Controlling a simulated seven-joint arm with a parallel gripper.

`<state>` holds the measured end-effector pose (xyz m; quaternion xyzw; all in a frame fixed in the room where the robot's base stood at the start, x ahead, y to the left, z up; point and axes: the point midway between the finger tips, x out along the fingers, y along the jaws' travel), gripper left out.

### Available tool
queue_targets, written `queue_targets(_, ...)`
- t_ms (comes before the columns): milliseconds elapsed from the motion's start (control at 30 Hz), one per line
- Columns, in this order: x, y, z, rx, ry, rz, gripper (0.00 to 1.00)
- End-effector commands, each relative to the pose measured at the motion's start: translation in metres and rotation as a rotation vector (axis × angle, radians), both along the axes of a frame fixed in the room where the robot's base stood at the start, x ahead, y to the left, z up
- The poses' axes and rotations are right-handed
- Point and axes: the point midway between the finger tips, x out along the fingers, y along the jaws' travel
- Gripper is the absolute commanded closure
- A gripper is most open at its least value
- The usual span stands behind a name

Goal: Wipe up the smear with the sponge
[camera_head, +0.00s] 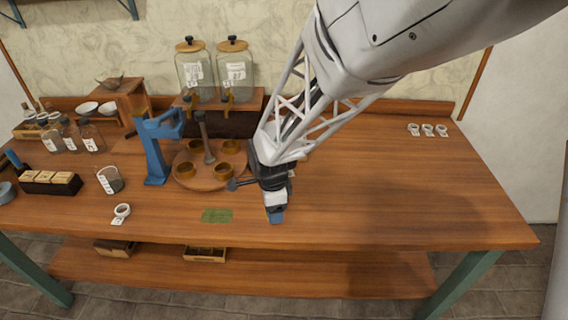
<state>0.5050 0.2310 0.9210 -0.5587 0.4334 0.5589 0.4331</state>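A flat, mottled green patch (217,215), which looks like the smear, lies on the wooden table near its front edge. My gripper (276,208) points down over the table a little right of the green patch. A small blue piece (277,217) shows at its tip, low at the table top. It may be the sponge, but I cannot tell it surely from a fingertip. The fingers are too small and covered to show whether they are closed. No other sponge is clear in view.
A round wooden tray (201,182) with several brown cups and a blue press (156,150) stand behind the patch. A white ring with a tag (121,212) lies to its left. Glass dispensers (236,70) stand at the back. The table's right side is mostly clear.

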Motion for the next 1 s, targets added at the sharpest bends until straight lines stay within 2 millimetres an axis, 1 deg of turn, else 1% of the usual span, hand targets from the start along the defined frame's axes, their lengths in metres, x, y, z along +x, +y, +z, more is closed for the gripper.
queue_targets(33,0.002,0.008,0.001,0.0,-0.001,0.051,0.54)
queue_targets(267,0.011,0.048,0.007,0.0,0.0,0.347,0.54)
queue_targets(500,0.018,0.093,0.013,0.0,0.0,0.674,0.54)
queue_targets(800,0.02,0.15,0.021,0.001,0.0,1.074,0.54)
queue_targets(1000,0.019,0.178,0.024,0.001,-0.001,1.27,0.54)
